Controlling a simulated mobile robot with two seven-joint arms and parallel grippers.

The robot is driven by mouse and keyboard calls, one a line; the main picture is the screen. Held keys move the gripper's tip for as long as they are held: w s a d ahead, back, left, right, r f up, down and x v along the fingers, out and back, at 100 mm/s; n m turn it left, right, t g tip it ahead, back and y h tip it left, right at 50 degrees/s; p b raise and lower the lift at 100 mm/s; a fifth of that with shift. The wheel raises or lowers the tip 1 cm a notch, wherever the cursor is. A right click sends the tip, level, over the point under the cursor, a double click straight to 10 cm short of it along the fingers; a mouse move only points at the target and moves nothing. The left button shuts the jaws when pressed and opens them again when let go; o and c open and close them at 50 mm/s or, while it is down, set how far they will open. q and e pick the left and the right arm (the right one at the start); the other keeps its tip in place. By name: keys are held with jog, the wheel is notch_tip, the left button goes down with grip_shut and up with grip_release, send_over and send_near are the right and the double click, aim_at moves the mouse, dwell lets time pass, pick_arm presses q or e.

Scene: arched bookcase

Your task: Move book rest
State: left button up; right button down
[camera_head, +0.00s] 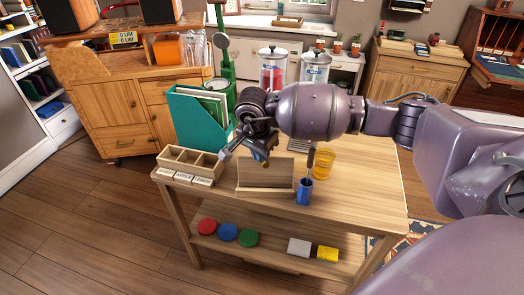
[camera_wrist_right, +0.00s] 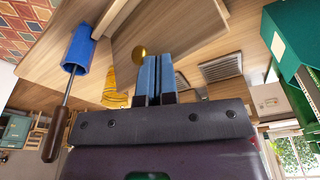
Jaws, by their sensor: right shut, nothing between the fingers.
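The book rest (camera_head: 265,176) is a light wooden stand with a tilted back panel and a front ledge. It stands empty near the front edge of the wooden table. In the right wrist view its wooden panel (camera_wrist_right: 175,32) is close beyond the fingertips. My right gripper (camera_head: 258,157) is just above and behind the top edge of the rest. Its blue-padded fingers (camera_wrist_right: 155,76) are shut together with nothing between them. I cannot tell whether they touch the rest. My left gripper is not in view.
A blue cup (camera_head: 304,192) holding a dark-handled tool stands right of the rest, with a yellow cup (camera_head: 323,162) behind. A divided wooden tray (camera_head: 206,163) is at left, and a teal file holder (camera_head: 188,120) behind it. The table's front right (camera_head: 355,205) is clear.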

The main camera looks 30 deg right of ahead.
jog(key=shift+s+a+f, duration=0.1)
jog(key=shift+s+f, duration=0.1)
jog(key=shift+f, duration=0.15)
jog(key=shift+w+r+p, duration=0.1)
jog(key=shift+r+p, duration=0.2)
jog(key=shift+r, duration=0.45)
jog(key=s+a, duration=0.4)
jog(key=a, duration=0.7)
jog(key=shift+s+a, duration=0.1)
jog(key=shift+a, duration=0.05)
